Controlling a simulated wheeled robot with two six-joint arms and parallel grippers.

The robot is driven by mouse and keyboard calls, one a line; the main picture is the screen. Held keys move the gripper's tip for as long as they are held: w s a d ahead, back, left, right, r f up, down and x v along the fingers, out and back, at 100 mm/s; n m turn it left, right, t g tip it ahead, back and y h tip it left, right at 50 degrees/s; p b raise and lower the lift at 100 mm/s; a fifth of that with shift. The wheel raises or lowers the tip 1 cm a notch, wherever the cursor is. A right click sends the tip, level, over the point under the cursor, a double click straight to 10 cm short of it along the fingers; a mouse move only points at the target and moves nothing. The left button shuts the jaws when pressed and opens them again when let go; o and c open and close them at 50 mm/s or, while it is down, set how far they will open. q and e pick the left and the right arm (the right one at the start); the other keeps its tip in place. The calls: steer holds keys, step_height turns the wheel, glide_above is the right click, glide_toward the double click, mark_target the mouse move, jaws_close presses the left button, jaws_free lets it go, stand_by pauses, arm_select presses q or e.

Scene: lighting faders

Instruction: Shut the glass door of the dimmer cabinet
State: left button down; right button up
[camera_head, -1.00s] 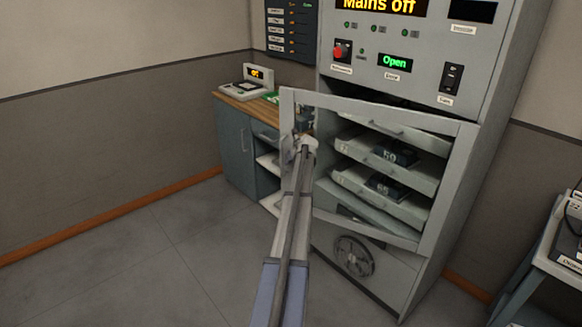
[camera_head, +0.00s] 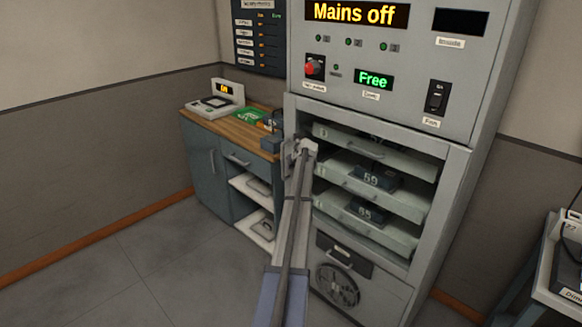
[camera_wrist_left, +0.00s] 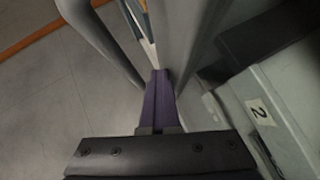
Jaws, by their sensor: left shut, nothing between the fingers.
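The glass door (camera_head: 380,122) of the dimmer cabinet (camera_head: 400,80) now lies at or very near the cabinet front. I cannot tell whether it is fully seated. The door display (camera_head: 373,79) reads "Free". My left gripper (camera_head: 301,150) is at the door's left edge, its fingers together and empty. In the left wrist view the shut purple fingers (camera_wrist_left: 160,80) point between a curved grey bar (camera_wrist_left: 100,40) and a pale upright (camera_wrist_left: 190,40); contact is unclear. My right gripper is out of view.
Behind the glass are several dimmer trays (camera_head: 365,180). A wooden-topped side cabinet (camera_head: 235,155) with a small console (camera_head: 215,103) stands to the left. A small table (camera_head: 560,270) stands at the right. The floor at left is clear.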

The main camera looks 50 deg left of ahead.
arm_select(q)
steer(key=shift+w+r, duration=0.2)
steer(key=shift+w, duration=0.45)
steer(key=s+p+v, duration=0.1)
steer(key=p+v, duration=0.4)
steer(key=v, duration=0.2)
steer(key=shift+d+p, duration=0.35)
steer(key=shift+s, duration=0.2)
